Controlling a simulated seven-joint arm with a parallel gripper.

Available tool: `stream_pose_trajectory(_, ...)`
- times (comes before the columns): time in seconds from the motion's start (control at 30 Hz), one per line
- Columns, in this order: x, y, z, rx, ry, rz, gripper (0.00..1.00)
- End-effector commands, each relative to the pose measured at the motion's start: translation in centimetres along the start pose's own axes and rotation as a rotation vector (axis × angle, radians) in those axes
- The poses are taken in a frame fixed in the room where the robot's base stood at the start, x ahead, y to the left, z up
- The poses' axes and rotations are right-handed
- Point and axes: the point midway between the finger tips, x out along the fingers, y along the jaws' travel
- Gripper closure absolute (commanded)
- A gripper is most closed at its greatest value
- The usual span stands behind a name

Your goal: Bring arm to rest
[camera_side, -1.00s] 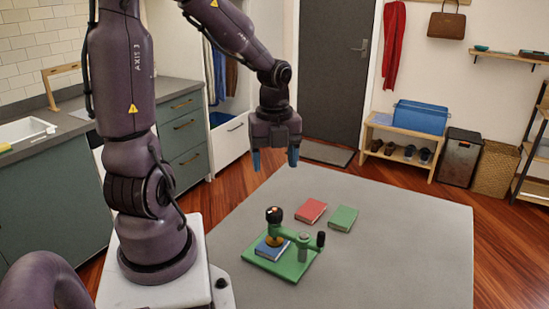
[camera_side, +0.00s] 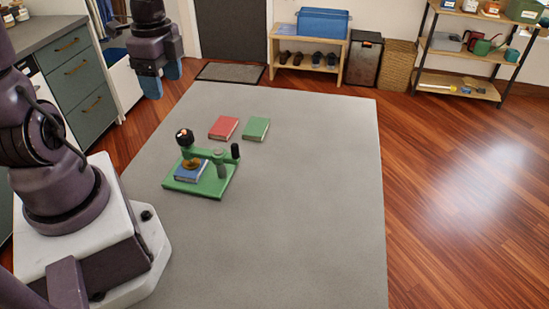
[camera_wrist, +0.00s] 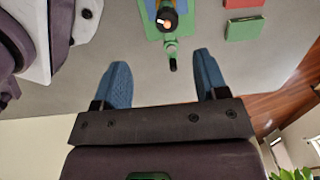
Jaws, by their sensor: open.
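My gripper (camera_side: 162,79) is open and empty, raised in the air near the table's far left corner, with its blue fingertips pointing down. In the wrist view my gripper (camera_wrist: 160,82) shows two blue fingers well apart with nothing between them. The grey table (camera_side: 290,200) lies below and to the right. On it stands a green press-like stand (camera_side: 212,187) with a blue book (camera_side: 188,175) lying on its base. A red book (camera_side: 223,128) and a green book (camera_side: 256,129) lie flat behind the stand, apart from my gripper.
Green drawers (camera_side: 82,90) stand close to the left of my gripper. A dark door (camera_side: 232,30), a shoe bench (camera_side: 310,60) with a blue bin (camera_side: 323,22) and a shelf rack (camera_side: 470,55) stand beyond the table. The table's right and front are clear.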

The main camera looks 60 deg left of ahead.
Motion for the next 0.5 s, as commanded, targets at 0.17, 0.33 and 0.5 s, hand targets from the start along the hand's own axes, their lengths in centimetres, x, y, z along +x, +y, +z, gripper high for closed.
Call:
stream_pose_trajectory(0.17,-2.4,1.5,-0.8,-0.468,-0.008,-0.094,0.33)
stream_pose_trajectory(0.33,-5.7,3.9,-2.7,-0.857,0.112,-0.205,0.33)
stream_pose_trajectory(0.5,-8.8,7.0,-5.0,-1.009,0.318,-0.221,0.33)
